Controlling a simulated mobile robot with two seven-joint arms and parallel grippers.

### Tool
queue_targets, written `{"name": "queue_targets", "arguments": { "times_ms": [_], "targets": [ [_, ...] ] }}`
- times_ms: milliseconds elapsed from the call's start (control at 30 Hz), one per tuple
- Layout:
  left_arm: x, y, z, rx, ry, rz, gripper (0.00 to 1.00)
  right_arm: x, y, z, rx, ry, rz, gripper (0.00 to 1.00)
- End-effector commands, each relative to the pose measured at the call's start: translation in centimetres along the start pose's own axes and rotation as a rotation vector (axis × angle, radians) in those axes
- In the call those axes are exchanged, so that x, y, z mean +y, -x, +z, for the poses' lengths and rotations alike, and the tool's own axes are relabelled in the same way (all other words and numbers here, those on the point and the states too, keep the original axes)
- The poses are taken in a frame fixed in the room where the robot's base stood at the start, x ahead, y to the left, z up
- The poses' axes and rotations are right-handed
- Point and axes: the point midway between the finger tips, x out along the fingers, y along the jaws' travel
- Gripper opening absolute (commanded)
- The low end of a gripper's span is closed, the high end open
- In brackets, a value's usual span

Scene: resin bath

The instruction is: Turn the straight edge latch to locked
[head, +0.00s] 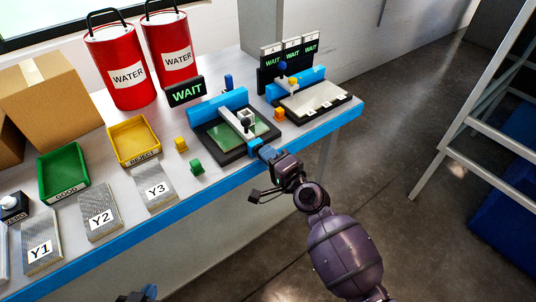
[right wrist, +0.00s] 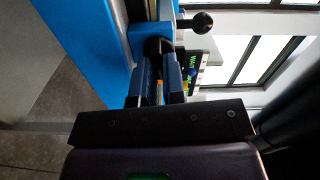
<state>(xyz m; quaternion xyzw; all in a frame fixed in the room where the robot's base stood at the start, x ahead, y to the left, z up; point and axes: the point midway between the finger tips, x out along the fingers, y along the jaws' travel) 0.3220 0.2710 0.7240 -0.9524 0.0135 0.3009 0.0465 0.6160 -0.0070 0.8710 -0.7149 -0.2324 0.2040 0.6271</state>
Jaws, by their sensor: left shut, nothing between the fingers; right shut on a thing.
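The straight edge (head: 234,117) is a white bar lying across the green plate of the left-hand fixture (head: 212,140), with a dark knob on it. A small blue block (head: 254,144) sits at its front end. My right gripper (head: 264,152) reaches this block from the front. In the right wrist view its fingers (right wrist: 160,82) are closed on a dark latch piece (right wrist: 156,46) at the blue block, mostly hidden between them. I cannot read whether the latch is locked. My left gripper (head: 143,293) is shut and empty, low at the bottom edge, away from the table.
A second fixture (head: 315,101) stands to the right, with WAIT signs (head: 187,92) behind. Open floor lies in front.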

Motion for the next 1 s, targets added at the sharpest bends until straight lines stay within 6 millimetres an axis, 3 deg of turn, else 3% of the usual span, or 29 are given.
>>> {"name": "queue_targets", "arguments": {
  "times_ms": [300, 867, 900, 1000],
  "targets": [
    [-0.15, 0.01, -0.32, 0.006, -0.006, 0.001, 0.0, 0.0, -0.01, -0.06, 0.002, -0.122, -0.001, 0.0],
    [-0.22, 0.31, 0.15, -0.004, -0.006, -0.001, 0.0, 0.05, -0.01, -0.07, 0.002, -0.148, -0.001, 0.0],
    [-0.22, 0.32, 0.17, -0.005, -0.006, -0.001, 0.0, 0.04, -0.01, -0.06, 0.002, -0.148, -0.001, 0.17],
    [-0.22, 0.32, 0.17, -0.004, -0.006, -0.001, 0.0, 0.05, -0.01, -0.05, 0.002, -0.147, -0.001, 0.32]
  ]
}}
